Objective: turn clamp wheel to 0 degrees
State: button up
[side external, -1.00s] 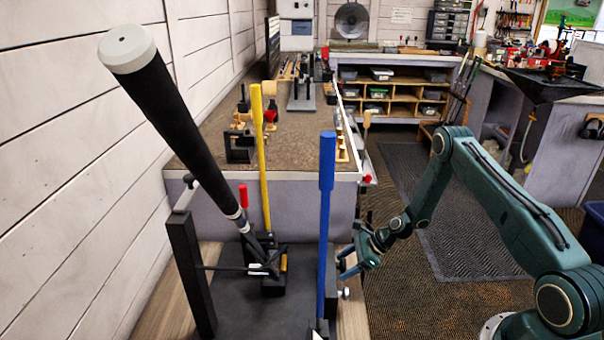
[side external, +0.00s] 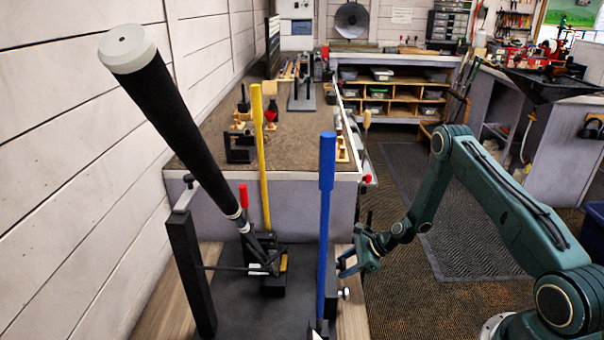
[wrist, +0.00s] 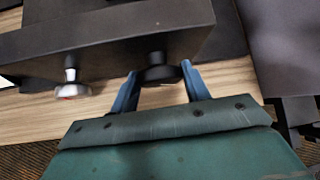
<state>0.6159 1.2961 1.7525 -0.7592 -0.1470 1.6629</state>
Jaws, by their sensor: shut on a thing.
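The clamp wheel is a dark round knob (wrist: 160,74) on the side of a black block (wrist: 110,32) in the wrist view. My gripper (wrist: 160,86) has its two blue fingers on either side of the wheel and is shut on it. In the side view my gripper (side external: 346,264) is at the right side of the bench fixture, just right of the blue lever (side external: 326,220). The wheel cannot be made out clearly there. No angle mark on the wheel is readable.
A silver knob (wrist: 71,84) sticks out left of the wheel. A golf club with a black grip (side external: 170,125) leans in the fixture. A yellow lever (side external: 261,160) and a red-handled lever (side external: 244,197) stand near it. The floor right of the bench is clear around my arm.

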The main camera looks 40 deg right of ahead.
jog(key=n+t+h, duration=0.2)
jog(key=shift+s+a+f+t+h, duration=0.1)
jog(key=shift+s+a+t+h, duration=0.1)
jog(key=shift+t+h, duration=0.15)
jog(key=shift+f+n+t+h, duration=0.1)
jog(key=shift+n+t+h, duration=0.75)
jog(key=shift+n+t, duration=0.7)
jog(key=shift+t, duration=0.4)
jog(key=o, duration=1)
jog(key=shift+r, duration=10.05)
